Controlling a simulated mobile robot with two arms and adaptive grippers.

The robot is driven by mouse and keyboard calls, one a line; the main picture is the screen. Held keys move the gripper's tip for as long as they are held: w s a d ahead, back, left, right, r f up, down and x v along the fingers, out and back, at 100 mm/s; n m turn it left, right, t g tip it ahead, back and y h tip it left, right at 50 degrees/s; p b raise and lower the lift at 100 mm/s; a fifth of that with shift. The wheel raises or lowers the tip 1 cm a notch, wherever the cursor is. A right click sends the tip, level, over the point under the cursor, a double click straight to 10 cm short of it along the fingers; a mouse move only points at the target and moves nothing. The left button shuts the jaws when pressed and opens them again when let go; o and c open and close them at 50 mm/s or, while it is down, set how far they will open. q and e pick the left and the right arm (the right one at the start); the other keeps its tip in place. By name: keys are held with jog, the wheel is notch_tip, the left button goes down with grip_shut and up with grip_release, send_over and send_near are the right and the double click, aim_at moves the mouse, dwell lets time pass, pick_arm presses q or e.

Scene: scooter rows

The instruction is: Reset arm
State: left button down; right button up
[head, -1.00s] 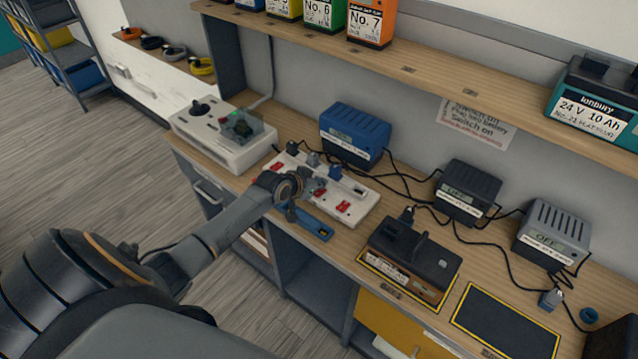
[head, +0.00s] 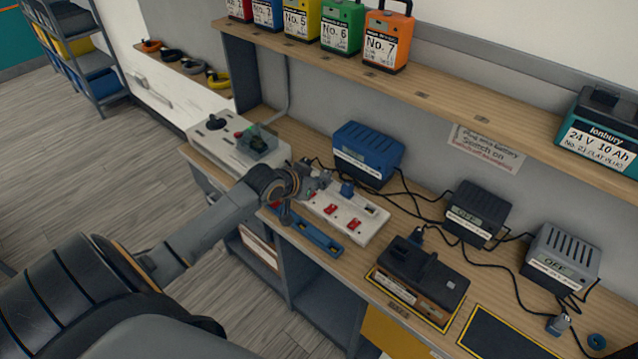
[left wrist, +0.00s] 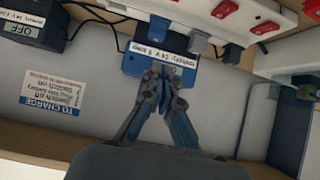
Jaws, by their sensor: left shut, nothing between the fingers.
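My left gripper (head: 322,180) is over the left end of the white power strip (head: 372,222) on the bench, and hides part of it. In the left wrist view its fingers (left wrist: 161,72) are together with nothing between them. They appear in front of the blue charger (left wrist: 132,66), which looks upside down there. In the head view the blue charger (head: 368,150) stands behind the strip, to the right of the gripper. I cannot tell whether the gripper touches anything. My right gripper is in neither view.
A white control box (head: 222,150) stands left of the gripper. A blue bar (head: 318,238) lies along the bench's front edge. A black-and-orange battery (head: 425,272) and two grey chargers (head: 476,212) stand right, among loose cables. A shelf (head: 440,98) with numbered batteries (head: 388,40) runs above.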

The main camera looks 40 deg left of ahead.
pick_arm(q)
jog(key=shift+s+r, duration=0.3)
jog(key=shift+r, duration=0.05)
dwell(0.3)
